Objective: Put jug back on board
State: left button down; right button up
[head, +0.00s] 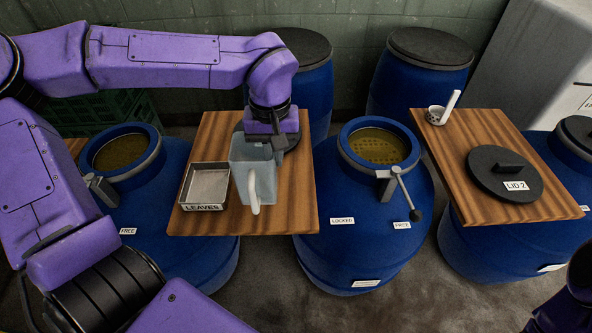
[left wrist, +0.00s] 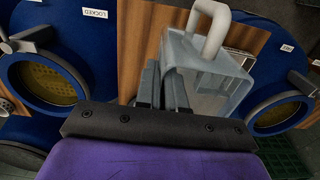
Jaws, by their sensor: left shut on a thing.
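A translucent grey-blue jug (head: 265,187) with a pale handle is at the middle of the left wooden board (head: 299,205), beside the metal tray. It looks upright; I cannot tell whether its base touches the board or is just above it. My left gripper (head: 276,142) reaches down from behind and is shut on the jug's rear side near the rim. In the left wrist view the fingers (left wrist: 165,88) are against the jug's wall (left wrist: 205,62), with the handle on the far side. The fingertips are partly hidden. My right gripper does not show.
A tray labelled LEAVES (head: 206,184) sits left of the jug. Open blue barrels (head: 369,202) flank the board. The right board (head: 522,202) bears LID 2 (head: 497,175) and a white strainer (head: 437,114).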

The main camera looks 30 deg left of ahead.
pick_arm(q)
jog(key=w+d+f, duration=0.2)
jog(key=w+f, duration=0.3)
jog(key=f, duration=0.4)
jog(key=shift+w+f+p, duration=0.2)
jog(key=shift+w+p, duration=0.05)
jog(key=shift+p, duration=0.05)
jog(key=shift+d, duration=0.15)
jog(key=c, duration=1.2)
grip_release()
jog(key=shift+f, duration=0.1)
jog(key=shift+c, duration=0.2)
notch_tip(320, 180, up, 12)
